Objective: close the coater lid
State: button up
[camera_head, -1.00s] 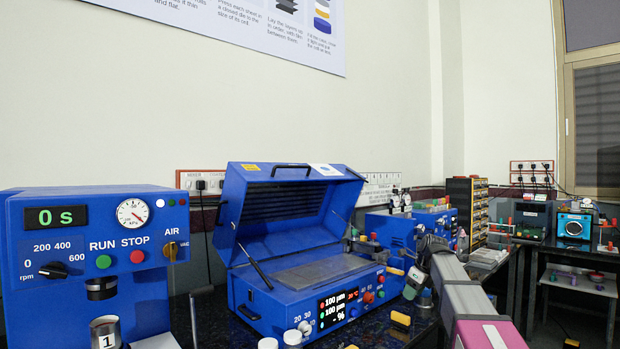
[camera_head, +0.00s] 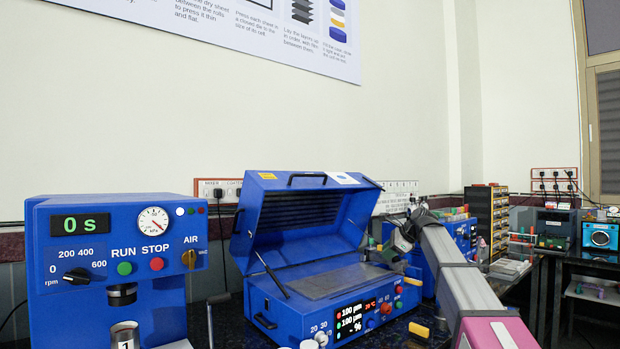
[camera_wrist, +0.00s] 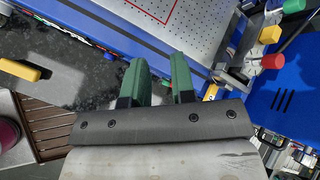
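The blue coater (camera_head: 330,312) stands on the dark bench in the middle of the head view. Its blue lid (camera_head: 312,230) is raised and tilted back, with a dark handle (camera_head: 307,178) on its upper front edge. The grey coating plate (camera_head: 318,283) inside is bare. My gripper (camera_head: 402,246) is at the right side of the coater, apart from the lid handle. In the wrist view, its two green fingers (camera_wrist: 160,78) stand apart with nothing between them, near the plate's edge. The lid is not clearly visible in the wrist view.
A blue mixer (camera_head: 115,270) with dials stands on the left. White-capped jars (camera_head: 320,338) stand in front of the coater. A yellow-handled tool (camera_head: 418,329) lies at its front right. More blue equipment (camera_head: 460,235) and a drawer rack (camera_head: 487,215) are behind my arm.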

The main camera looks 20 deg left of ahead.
jog(key=a+r+n+y, duration=0.4)
jog(key=a+r+n, duration=0.4)
jog(key=a+r, duration=0.6)
jog(key=n+y, duration=0.4)
jog(key=n, duration=0.1)
send_near(310, 175)
jog(key=shift+g, duration=0.3)
jog(key=x, duration=1)
jog(key=shift+w+a, duration=0.3)
jog(key=shift+w, duration=0.05)
jog(key=shift+d, duration=0.1)
grip_shut()
